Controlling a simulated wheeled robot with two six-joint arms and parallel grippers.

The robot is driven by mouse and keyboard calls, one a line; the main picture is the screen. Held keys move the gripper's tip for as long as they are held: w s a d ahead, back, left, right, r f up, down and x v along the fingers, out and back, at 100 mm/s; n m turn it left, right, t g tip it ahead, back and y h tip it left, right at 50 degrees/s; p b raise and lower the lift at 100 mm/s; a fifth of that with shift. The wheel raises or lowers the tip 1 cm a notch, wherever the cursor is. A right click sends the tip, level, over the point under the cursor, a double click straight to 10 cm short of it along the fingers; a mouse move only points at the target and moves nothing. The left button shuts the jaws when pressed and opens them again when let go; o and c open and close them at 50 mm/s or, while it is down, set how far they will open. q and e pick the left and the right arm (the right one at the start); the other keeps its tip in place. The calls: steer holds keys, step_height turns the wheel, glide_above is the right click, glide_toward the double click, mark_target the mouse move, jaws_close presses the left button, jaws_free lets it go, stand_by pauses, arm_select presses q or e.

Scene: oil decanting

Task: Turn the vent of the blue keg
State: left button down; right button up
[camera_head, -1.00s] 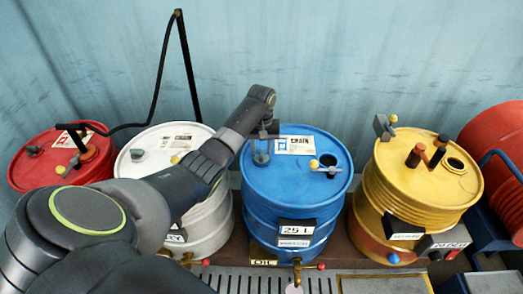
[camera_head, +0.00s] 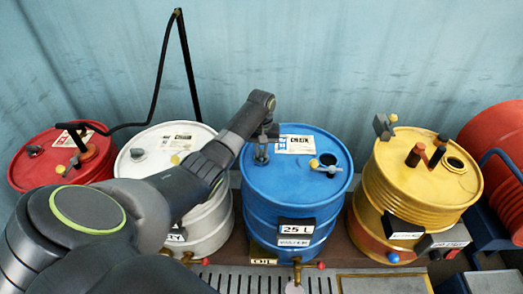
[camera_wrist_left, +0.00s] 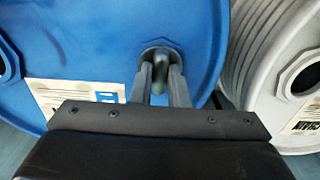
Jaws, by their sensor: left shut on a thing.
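The blue keg (camera_head: 268,200) stands upright in the middle of the row, with a label reading 25 L on its front. Its vent (camera_head: 261,157) is a small grey fitting on the left part of the lid. My left gripper (camera_head: 262,142) reaches down over the vent from above and is shut on it. In the left wrist view the two fingers (camera_wrist_left: 161,80) stand on either side of the vent's grey knob (camera_wrist_left: 161,66) on the blue lid (camera_wrist_left: 100,40). The fingers partly hide the knob. My right gripper does not show.
A white keg (camera_head: 205,215) stands close on the left, partly behind my arm, with a red keg (camera_head: 35,165) beyond it. A yellow keg (camera_head: 410,205) stands on the right. The blue lid also has an open hole with a small yellow-knobbed valve (camera_head: 322,167).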

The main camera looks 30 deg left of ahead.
arm_select(q)
steer(key=shift+r, duration=0.1)
steer(key=m+p, duration=0.2)
steer(key=m, duration=0.1)
steer(key=shift+r+p, duration=0.15)
steer(key=shift+p, duration=0.15)
steer(key=m+p, duration=0.1)
steer(key=m, duration=0.2)
steer(key=m+p, duration=0.1)
steer(key=m, duration=0.1)
steer(key=shift+m, duration=0.3)
steer(key=m+p, duration=0.1)
steer(key=m, duration=0.3)
steer(key=shift+w, duration=0.1)
steer(key=m, duration=0.5)
steer(key=shift+p, duration=0.35)
steer(key=shift+m, duration=0.3)
steer(key=c, duration=1.4)
jaws_free()
